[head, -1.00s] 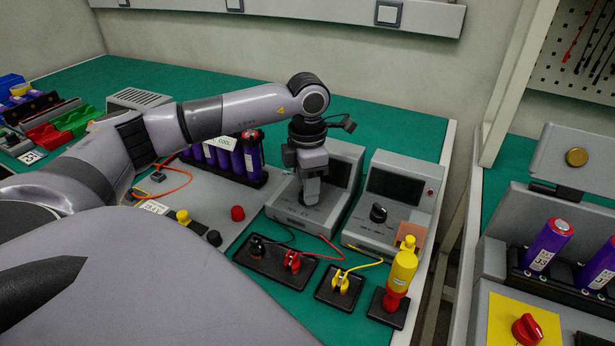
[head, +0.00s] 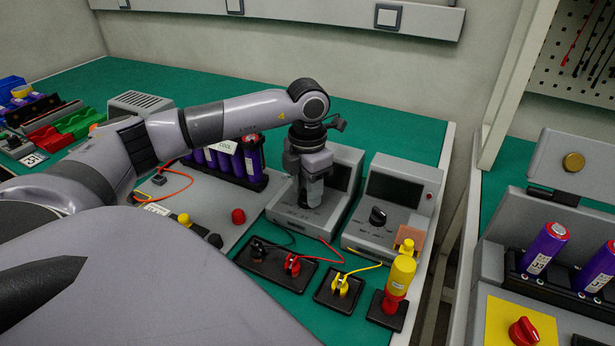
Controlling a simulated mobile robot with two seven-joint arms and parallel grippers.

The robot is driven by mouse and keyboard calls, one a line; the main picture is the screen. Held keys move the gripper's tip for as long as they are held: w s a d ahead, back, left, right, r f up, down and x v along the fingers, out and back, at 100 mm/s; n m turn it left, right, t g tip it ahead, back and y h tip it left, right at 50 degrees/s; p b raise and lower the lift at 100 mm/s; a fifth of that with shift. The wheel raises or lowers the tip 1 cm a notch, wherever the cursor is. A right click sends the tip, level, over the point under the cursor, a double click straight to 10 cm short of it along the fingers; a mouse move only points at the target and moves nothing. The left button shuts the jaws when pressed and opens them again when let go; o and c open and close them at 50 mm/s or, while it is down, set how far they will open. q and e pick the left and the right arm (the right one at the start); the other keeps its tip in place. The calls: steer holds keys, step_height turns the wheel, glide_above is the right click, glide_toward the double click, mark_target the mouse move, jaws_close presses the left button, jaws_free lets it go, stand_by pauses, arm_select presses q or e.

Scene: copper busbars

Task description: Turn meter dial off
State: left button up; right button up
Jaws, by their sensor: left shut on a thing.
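Two grey meters stand side by side on the green bench. The left meter (head: 342,205) has a dark screen, and my left gripper (head: 311,196) points down onto its front panel. The gripper is shut on that meter's dial, which is mostly hidden by the fingers. The right meter (head: 394,192) has a dark screen and a black dial (head: 378,215) in plain view, with nothing touching it. My right gripper is not in view.
Black, red and yellow clips (head: 291,265) sit on dark pads in front of the meters. A yellow and red bottle-like tool (head: 401,275) stands at the front right. Purple cells (head: 228,160) stand in a rack left of the gripper. A red knob (head: 524,331) is at the far right.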

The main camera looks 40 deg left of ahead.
arm_select(q)
steer(key=o, duration=1)
steer(key=shift+o, duration=0.2)
steer(key=shift+r, duration=3.65)
